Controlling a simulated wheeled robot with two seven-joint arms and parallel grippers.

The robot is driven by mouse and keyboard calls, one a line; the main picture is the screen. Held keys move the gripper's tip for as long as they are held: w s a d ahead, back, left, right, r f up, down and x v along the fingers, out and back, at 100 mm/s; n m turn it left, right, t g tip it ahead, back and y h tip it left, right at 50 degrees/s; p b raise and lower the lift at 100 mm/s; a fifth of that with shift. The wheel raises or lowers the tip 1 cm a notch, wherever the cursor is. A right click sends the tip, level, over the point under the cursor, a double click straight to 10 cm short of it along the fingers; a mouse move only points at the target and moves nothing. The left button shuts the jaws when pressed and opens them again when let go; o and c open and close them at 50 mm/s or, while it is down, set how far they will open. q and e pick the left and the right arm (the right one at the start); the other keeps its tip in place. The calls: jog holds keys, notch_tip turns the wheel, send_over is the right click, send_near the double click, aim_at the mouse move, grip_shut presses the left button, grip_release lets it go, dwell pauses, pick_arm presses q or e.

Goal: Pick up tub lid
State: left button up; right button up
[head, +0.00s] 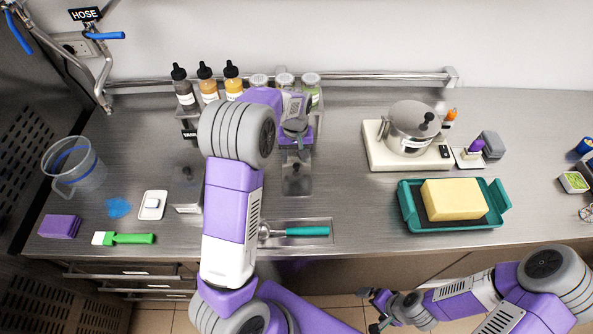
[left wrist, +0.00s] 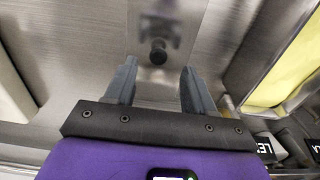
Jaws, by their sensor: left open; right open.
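A steel lid (head: 297,184) with a small dark knob lies on the counter top in the head view, just in front of my left gripper. In the left wrist view the black knob (left wrist: 158,52) shows ahead of and between the fingertips, with its metal lid (left wrist: 160,27) blurred behind it. My left gripper (head: 297,150) is open and empty, pointing down over this lid; its two grey fingers (left wrist: 159,72) stand apart. I cannot tell the height gap. A second steel tub (head: 187,192) with a dark knob stands left of my left forearm, partly hidden. My right gripper (head: 371,311) is open and empty, low in front of the counter.
Sauce bottles (head: 207,85) and shakers stand behind my left arm. A scoop with a teal handle (head: 302,231) lies in front. A teal tray (head: 454,228) with a yellow block and a steel pot (head: 408,128) are to the right. A clear jug (head: 77,167) stands far left.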

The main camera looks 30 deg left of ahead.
aim_at(296, 165)
pick_arm(q)
notch_tip(296, 165, down, 4)
jog(key=shift+d+r, duration=0.1)
jog(key=shift+d, duration=0.05)
grip_shut()
dwell(0.3)
